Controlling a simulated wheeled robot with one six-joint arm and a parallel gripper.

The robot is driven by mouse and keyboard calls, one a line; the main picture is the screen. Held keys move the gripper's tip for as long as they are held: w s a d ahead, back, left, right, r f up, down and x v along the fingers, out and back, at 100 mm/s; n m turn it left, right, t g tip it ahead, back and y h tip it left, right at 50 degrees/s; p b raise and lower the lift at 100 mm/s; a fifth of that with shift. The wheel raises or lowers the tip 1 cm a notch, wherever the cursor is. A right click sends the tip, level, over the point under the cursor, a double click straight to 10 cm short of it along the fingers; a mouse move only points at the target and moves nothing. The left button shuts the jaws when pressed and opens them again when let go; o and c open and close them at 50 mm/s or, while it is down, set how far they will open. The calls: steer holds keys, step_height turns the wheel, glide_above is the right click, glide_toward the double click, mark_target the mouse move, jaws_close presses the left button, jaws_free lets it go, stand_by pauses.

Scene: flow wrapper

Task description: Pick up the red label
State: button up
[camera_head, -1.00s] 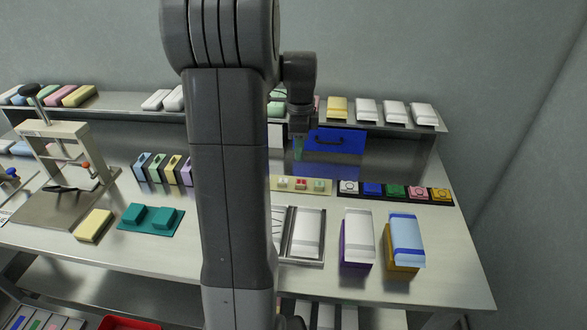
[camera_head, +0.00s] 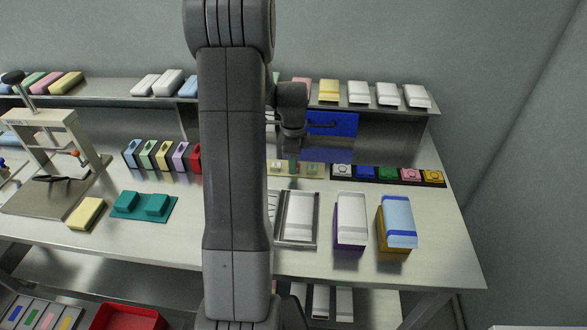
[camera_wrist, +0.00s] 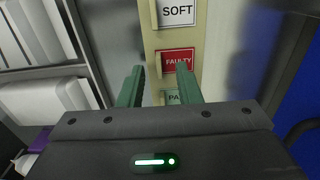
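The red label, marked FAULTY (camera_wrist: 178,60), sits on a cream strip (camera_wrist: 151,28) in the wrist view. A white SOFT label (camera_wrist: 177,12) is above it and a green label (camera_wrist: 172,98) is below it, partly hidden by my right finger. My gripper (camera_wrist: 160,68) is open, its two green fingertips apart at the red label's near edge. I cannot tell whether they touch it. In the head view my gripper (camera_head: 293,166) is low over the strip (camera_head: 315,168) and hides the red label.
A row of coloured button blocks (camera_head: 387,174) lies right of the strip. A blue case (camera_head: 332,123) stands behind it. A framed tray (camera_head: 298,218) and stacked boxes (camera_head: 350,220) are in front. Several coloured holders (camera_head: 160,156) stand left of my arm.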

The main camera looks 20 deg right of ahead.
steer(key=shift+f, duration=0.7)
jaws_close()
